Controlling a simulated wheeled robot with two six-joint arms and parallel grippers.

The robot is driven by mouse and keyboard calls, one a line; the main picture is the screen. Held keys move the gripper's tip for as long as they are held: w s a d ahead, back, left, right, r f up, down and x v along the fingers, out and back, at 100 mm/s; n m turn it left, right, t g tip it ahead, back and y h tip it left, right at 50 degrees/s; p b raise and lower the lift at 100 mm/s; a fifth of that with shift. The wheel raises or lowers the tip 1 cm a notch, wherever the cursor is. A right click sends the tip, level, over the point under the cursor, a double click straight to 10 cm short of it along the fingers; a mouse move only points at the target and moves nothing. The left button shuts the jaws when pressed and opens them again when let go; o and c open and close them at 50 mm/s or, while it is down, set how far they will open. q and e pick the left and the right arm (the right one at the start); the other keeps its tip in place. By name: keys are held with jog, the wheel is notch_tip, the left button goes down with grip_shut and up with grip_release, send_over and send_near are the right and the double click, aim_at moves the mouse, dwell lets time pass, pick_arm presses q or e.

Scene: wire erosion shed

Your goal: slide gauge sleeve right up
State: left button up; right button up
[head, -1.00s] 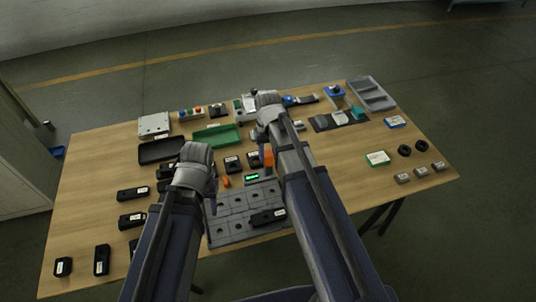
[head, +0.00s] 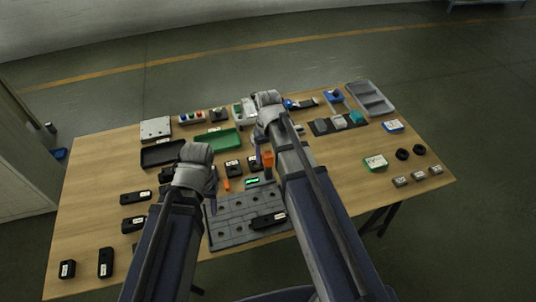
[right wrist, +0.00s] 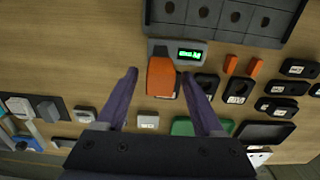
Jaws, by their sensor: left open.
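The gauge has a grey body with a lit green display (head: 252,181) and an orange sleeve (head: 267,160) standing beside it. In the right wrist view the orange sleeve (right wrist: 160,77) is next to the green display (right wrist: 190,54). My right gripper (right wrist: 159,78) is open, with one purple finger on each side of the sleeve and a visible gap at both sides. In the head view my right arm hides part of the gauge. My left gripper (head: 212,200) is open and empty above the left edge of the grey hole plate.
The grey plate with holes (head: 232,220) lies in front of the gauge, with a black block (head: 268,220) on it. Small orange pieces (right wrist: 231,64) and several black blocks lie close by. A green tray (head: 217,139) and a black tray (head: 162,154) stand behind.

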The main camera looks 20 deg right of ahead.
aim_at(268, 154)
pick_arm(q)
jog(key=shift+r, duration=0.1)
pick_arm(e)
jog(key=shift+r, duration=0.15)
notch_tip(268, 154, up, 8)
jog(key=p, duration=0.8)
jog(key=shift+f, duration=0.2)
pick_arm(q)
notch_tip(268, 154, up, 8)
jog(key=shift+f, duration=0.2)
